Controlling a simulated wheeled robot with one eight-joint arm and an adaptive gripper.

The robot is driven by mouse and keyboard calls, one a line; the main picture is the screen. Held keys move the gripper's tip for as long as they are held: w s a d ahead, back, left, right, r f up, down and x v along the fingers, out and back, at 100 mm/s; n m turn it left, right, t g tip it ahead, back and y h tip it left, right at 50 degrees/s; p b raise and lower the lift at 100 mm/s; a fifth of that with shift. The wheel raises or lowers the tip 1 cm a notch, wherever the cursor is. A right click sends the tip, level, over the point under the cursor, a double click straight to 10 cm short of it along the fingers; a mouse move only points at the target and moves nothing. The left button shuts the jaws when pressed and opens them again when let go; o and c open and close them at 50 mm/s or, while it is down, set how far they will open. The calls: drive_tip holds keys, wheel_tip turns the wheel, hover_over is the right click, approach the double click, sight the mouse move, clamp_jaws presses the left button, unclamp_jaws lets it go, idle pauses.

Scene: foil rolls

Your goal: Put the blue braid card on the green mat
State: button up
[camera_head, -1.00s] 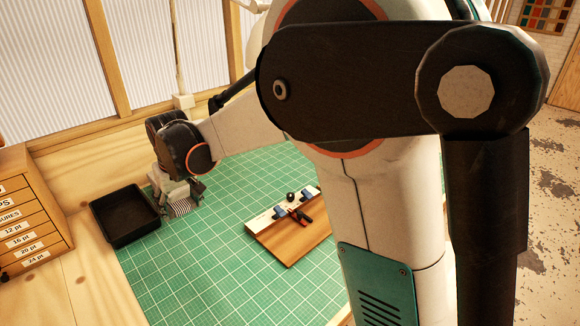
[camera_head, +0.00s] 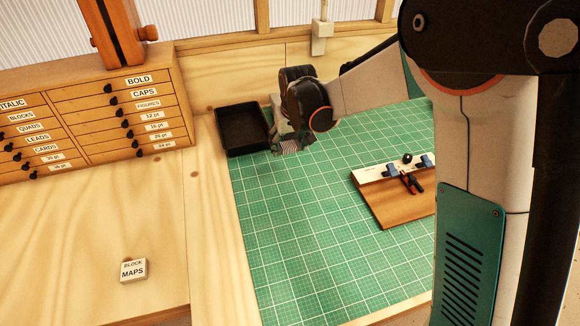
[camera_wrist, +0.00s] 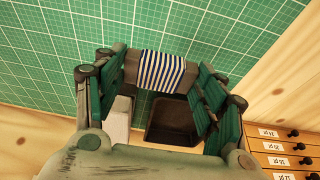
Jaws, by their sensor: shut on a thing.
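My gripper (camera_wrist: 158,85) is shut on the blue braid card (camera_wrist: 162,72), a grey-brown piece wrapped with blue and white stripes. In the head view my gripper (camera_head: 290,145) is low at the far left corner of the green mat (camera_head: 310,230), just right of the black tray. The card's striped part (camera_head: 290,148) shows small beneath it. The green mat (camera_wrist: 215,25) also lies behind the card in the wrist view. I cannot tell whether the card touches the mat.
The black tray (camera_head: 243,150) stands at the mat's far left corner. A wooden board with a white strip and clips (camera_head: 395,205) lies on the mat's right. Labelled drawers (camera_head: 80,115) stand at left, and a MAPS block (camera_head: 133,270) is on the wood. The mat's front is clear.

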sight(288, 170)
drive_tip(key=shift+f+b, duration=0.8)
drive_tip(key=shift+f, duration=3.55)
drive_tip(key=shift+f, duration=0.25)
drive_tip(key=o, duration=1)
drive_tip(key=shift+r, duration=0.1)
drive_tip(key=p+v, duration=0.2)
drive_tip(key=v, duration=1)
drive_tip(key=shift+r, duration=0.15)
